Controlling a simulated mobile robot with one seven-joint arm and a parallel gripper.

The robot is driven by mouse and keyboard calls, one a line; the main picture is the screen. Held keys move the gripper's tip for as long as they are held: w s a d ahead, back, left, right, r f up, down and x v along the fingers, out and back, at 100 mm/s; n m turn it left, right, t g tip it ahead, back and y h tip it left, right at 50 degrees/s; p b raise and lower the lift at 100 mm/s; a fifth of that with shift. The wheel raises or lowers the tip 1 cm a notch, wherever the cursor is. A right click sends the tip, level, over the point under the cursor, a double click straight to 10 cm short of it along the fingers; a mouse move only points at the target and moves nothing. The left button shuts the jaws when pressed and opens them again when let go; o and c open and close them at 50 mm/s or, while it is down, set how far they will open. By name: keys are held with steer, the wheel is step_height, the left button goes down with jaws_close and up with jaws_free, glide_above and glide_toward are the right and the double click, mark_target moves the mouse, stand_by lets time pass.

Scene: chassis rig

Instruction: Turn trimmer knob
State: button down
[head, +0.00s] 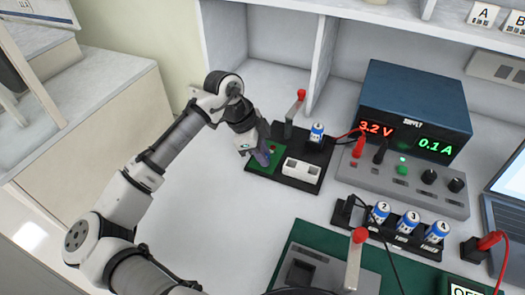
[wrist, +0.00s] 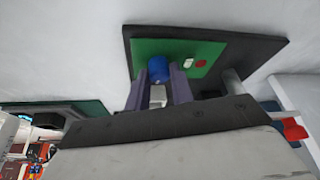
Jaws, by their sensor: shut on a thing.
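The trimmer knob shows as a blue round part (wrist: 158,68) on a green board (wrist: 212,50) in the wrist view. My gripper (wrist: 160,80) has its two purple-grey fingers on either side of the knob, shut on it. In the head view my gripper (head: 262,153) is down at the green board (head: 263,166), at the left end of a black base plate (head: 283,182). The knob is hidden there behind the fingers. A red dot (wrist: 201,63) and a small white part (wrist: 187,63) sit on the board beside the knob.
On the same plate stand a white block (head: 302,171), a numbered can (head: 316,135) and a red-tipped lever (head: 297,105). The power supply (head: 415,105) reads 3.2 V and 0.1 A. A rack (head: 400,238) holds several cans. The bench left of the plate is clear.

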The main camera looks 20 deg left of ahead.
steer(key=shift+n+t, duration=0.3)
steer(key=shift+n, duration=0.5)
steer(key=c, duration=1.2)
jaws_free()
steer(key=shift+r, duration=0.15)
steer(key=v, duration=1.3)
steer(key=shift+r, duration=0.35)
steer(key=shift+s+a, duration=0.1)
